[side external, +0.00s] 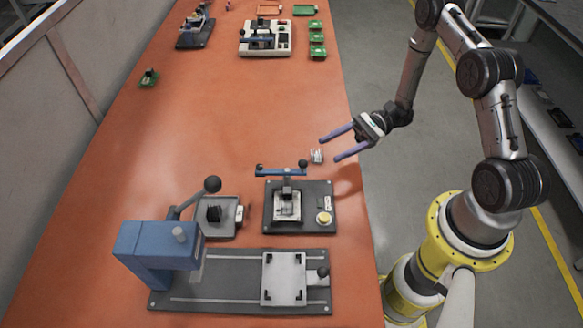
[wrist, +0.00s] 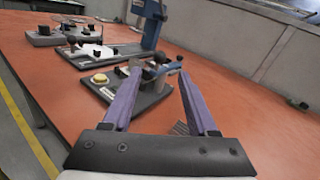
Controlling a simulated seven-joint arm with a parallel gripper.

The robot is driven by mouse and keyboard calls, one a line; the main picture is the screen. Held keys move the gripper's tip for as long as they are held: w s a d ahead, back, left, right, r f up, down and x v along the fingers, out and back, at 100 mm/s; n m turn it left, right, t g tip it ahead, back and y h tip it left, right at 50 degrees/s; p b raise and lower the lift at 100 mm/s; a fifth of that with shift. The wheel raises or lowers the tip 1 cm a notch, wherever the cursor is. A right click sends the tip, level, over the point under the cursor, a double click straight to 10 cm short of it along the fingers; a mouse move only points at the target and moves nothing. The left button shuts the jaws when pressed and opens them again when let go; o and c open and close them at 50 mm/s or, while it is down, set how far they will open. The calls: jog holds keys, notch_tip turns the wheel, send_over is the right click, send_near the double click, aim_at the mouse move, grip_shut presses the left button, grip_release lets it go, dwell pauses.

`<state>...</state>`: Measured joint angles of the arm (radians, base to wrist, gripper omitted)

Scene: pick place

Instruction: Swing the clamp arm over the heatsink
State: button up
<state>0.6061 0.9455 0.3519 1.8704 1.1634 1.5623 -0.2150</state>
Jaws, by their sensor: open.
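The clamp fixture (side external: 315,188) is a dark plate on the orange table. Its blue clamp arm (side external: 270,172) lies crosswise along the plate's far side, with a black knob (side external: 302,163) at the right end. A pale nest on the plate (side external: 287,206) holds a part too small to make out. In the wrist view, the clamp arm (wrist: 170,67) shows between the purple fingers (wrist: 158,72).
A larger fixture with a blue lever press (side external: 155,245) stands in front, with a grey nest (side external: 283,278) on its base. A small dark fixture (side external: 213,215) is left of the clamp plate. More fixtures and green trays (side external: 316,38) are at the far end.

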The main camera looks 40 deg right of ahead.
aim_at(292, 170)
jog(key=a, duration=0.4)
jog(key=w+a, duration=0.1)
jog(key=a, duration=0.3)
jog(key=w+a, duration=0.1)
jog(key=a, duration=0.3)
jog(key=shift+w+a, duration=0.2)
jog(key=shift+a, duration=0.15)
jog(key=shift+c, duration=0.3)
grip_shut()
dwell(0.5)
